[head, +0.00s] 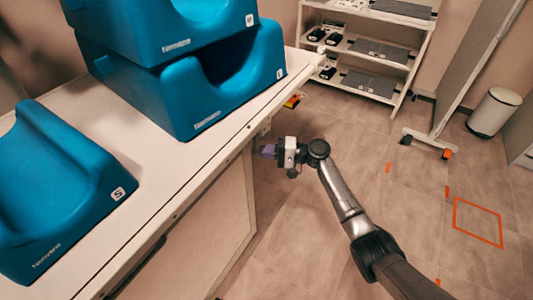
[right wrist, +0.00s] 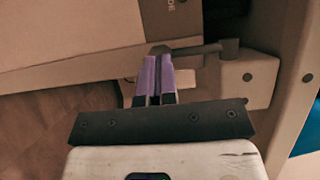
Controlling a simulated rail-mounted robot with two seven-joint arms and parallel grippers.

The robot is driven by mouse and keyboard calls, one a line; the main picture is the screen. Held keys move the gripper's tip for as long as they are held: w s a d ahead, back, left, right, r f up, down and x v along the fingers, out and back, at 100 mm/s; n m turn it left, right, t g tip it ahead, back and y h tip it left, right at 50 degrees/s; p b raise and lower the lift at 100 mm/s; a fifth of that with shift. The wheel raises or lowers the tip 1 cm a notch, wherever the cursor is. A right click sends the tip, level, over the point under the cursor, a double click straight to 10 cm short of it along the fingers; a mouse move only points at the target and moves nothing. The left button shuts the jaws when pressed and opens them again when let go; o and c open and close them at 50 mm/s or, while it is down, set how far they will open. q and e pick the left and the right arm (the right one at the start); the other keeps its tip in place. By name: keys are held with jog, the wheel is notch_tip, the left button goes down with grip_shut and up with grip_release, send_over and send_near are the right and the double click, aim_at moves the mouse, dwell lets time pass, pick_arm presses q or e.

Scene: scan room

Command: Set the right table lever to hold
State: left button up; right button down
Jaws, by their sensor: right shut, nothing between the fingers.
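The right table lever (right wrist: 200,49) shows in the right wrist view as a short grey rod with a dark end. It reaches left from a pale block (right wrist: 250,82) beside the table edge and lies roughly level in that picture. My right gripper (right wrist: 157,58) has its purple fingers shut together, with nothing between them. The fingertips are at the lever's dark end; I cannot tell whether they touch. In the head view my right gripper (head: 266,151) is beside the table's (head: 190,184) right side, below the top. The lever cannot be made out there, and its position marks are not readable.
Blue head supports (head: 240,75) are stacked on the table, and another (head: 60,190) sits nearer. A small red and yellow thing (head: 293,100) shows past the table edge. A shelf rack (head: 370,50) and a white bin (head: 494,112) stand behind.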

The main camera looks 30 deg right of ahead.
dwell(0.3)
